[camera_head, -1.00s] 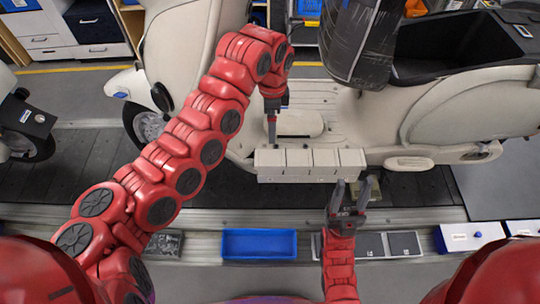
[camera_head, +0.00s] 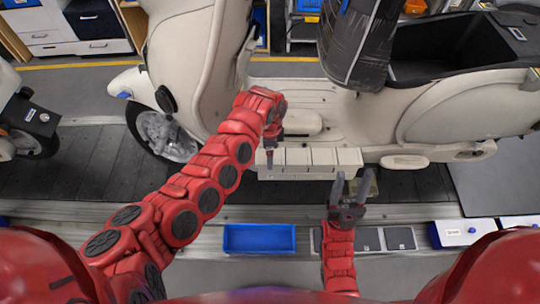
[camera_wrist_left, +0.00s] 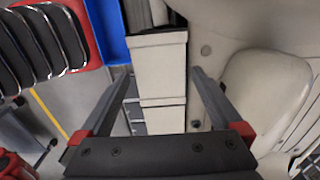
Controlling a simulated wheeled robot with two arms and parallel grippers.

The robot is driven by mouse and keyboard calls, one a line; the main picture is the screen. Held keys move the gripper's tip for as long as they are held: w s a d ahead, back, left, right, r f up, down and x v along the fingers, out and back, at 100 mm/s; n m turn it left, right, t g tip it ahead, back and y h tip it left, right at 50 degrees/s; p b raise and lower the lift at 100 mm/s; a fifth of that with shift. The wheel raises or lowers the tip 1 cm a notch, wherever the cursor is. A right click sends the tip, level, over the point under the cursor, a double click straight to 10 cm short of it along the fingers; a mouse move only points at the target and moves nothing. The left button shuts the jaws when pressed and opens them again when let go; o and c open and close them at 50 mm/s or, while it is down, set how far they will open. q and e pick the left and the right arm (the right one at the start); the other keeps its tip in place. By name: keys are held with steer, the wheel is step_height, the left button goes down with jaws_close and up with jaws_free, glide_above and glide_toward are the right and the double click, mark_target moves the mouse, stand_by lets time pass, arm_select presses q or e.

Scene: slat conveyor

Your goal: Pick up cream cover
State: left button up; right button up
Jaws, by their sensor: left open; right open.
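A row of cream block-like pieces (camera_head: 318,158) lies along the near edge of the cream scooter's floor. A rounded cream panel (camera_head: 298,122) lies on that floor just behind the row. I cannot tell which is the cream cover. My left gripper (camera_head: 269,162) is at the left end of the row. In the left wrist view my left gripper (camera_wrist_left: 158,78) is open, with the cream pieces (camera_wrist_left: 158,72) showing between its fingers and the rounded panel (camera_wrist_left: 266,95) to the right. My right gripper (camera_head: 347,186) is open and empty, just in front of the row's right end.
The cream scooter (camera_head: 470,108) stands on the dark slat conveyor (camera_head: 90,180). A blue tray (camera_head: 259,239) sits at the near edge, with grey panels (camera_head: 368,239) right of it. A black-wrapped part (camera_head: 362,40) rises above the scooter floor. Another scooter (camera_head: 22,125) is at far left.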

arm_select(q)
steer(key=shift+f, duration=0.6)
steer(key=c, duration=1.4)
steer(key=shift+o, duration=0.2)
steer(key=shift+r, duration=0.1)
steer(key=shift+w+r, duration=0.15)
steer(key=shift+r, duration=0.15)
step_height(320, 180, up, 9)
steer(key=b, duration=0.2)
steer(key=shift+r+b, duration=0.15)
steer(key=shift+b, duration=0.15)
